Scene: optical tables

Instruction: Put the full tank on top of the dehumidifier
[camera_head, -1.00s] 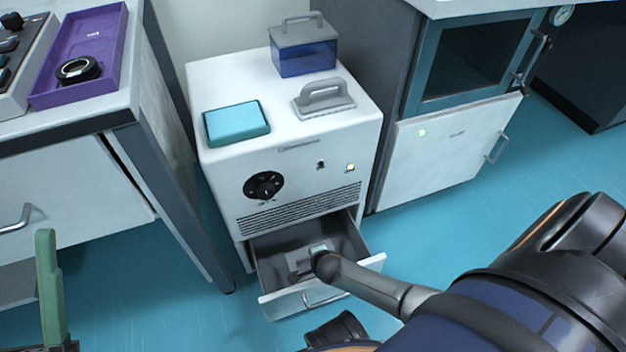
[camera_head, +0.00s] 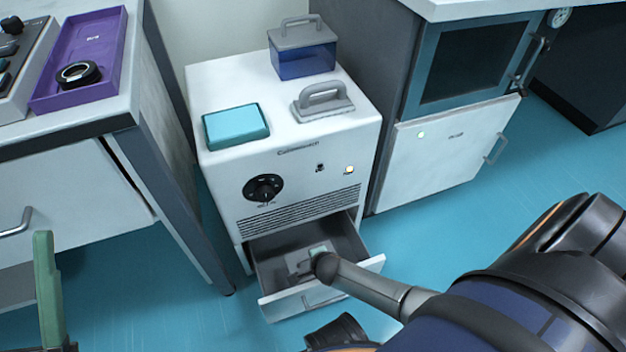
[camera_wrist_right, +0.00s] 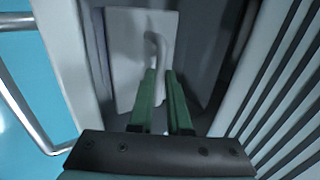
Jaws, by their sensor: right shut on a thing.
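The white dehumidifier (camera_head: 215,175) stands in the middle of the head view, its front drawer (camera_head: 346,268) pulled open. Inside the drawer sits a tank with a pale grey lid and handle (camera_wrist_right: 133,55); its sides and fill level are hidden. My right gripper (camera_wrist_right: 161,72) reaches down into the drawer, its green fingers shut on the handle; in the head view (camera_head: 318,248) my arm partly hides it. A tank with blue contents and a grey handled lid (camera_head: 303,60) stands on the dehumidifier's back corner. My left gripper (camera_head: 48,290) shows one green finger at bottom left.
A teal block (camera_head: 237,126) and a grey handled piece (camera_head: 323,102) lie on the dehumidifier's top, with bare surface between them. A table with a purple tray (camera_head: 105,50) stands left, a cabinet (camera_head: 440,155) right. The drawer walls surround my right gripper closely.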

